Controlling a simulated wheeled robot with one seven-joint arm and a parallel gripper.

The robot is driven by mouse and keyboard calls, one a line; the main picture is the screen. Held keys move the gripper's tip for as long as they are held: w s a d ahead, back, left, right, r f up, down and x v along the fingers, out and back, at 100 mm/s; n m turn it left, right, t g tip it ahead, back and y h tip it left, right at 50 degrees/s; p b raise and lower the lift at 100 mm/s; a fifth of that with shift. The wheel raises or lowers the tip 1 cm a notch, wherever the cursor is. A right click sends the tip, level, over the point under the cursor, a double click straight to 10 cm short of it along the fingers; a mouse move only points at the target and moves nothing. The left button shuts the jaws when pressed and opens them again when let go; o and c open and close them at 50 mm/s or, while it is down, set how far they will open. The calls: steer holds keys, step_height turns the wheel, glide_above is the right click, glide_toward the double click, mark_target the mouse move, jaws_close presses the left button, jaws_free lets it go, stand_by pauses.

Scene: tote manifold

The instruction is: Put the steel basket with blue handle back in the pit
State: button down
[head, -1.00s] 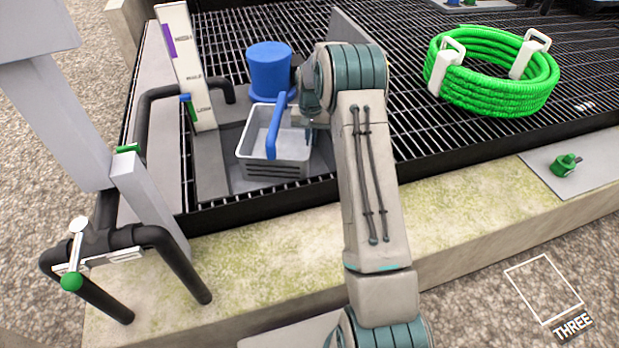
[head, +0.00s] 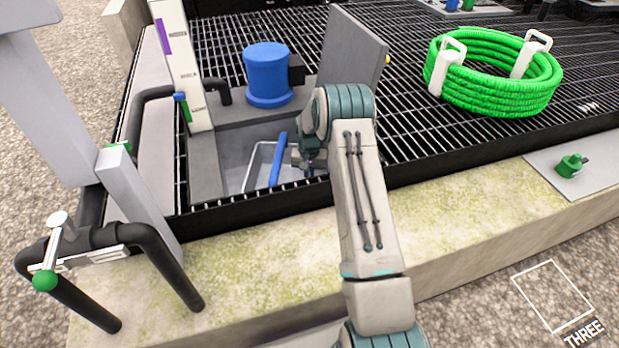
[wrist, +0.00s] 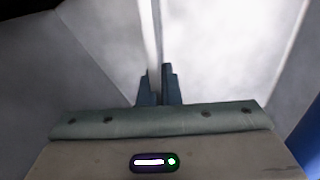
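The steel basket (head: 264,168) with its blue handle (head: 279,158) sits low inside the pit (head: 232,143), an opening in the black grating. Its rim is below the grating, and its lower part is hidden by the pit's front edge. My gripper (head: 309,170) is at the basket's right side, down at the opening. In the wrist view the two dark fingers of my gripper (wrist: 158,88) are close together around the pale rim of the basket (wrist: 149,35). A blue strip, likely the handle (wrist: 307,148), shows at lower right. I cannot tell whether the basket touches the pit floor.
A grey panel (head: 352,55) stands upright behind the pit. A blue motor-like cylinder (head: 267,75) is at its back edge. A tall marked board (head: 182,65) and black pipes (head: 150,240) are at left. A green hose coil (head: 493,75) lies on the grating at right.

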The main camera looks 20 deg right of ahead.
steer(key=shift+r, duration=0.1)
steer(key=c, duration=1.6)
jaws_free()
steer(key=shift+c, duration=0.2)
step_height(320, 180, up, 12)
steer(key=p, duration=0.3)
steer(key=shift+p, duration=0.4)
steer(key=s+a+r+n, duration=0.1)
steer(key=s+a+r, duration=0.2)
steer(key=s+r, duration=0.45)
steer(key=s+a+r+n, duration=0.1)
steer(key=s+a+r, duration=0.2)
steer(key=s+r, duration=0.5)
steer(key=s+a+r+n, duration=0.1)
steer(key=s+r, duration=0.1)
steer(key=s, duration=0.9)
steer(key=s+a+r+n+t, duration=0.1)
steer(key=s+a, duration=0.1)
steer(key=s, duration=0.9)
steer(key=shift+a+r+n, duration=0.2)
steer(key=shift+r+n, duration=0.2)
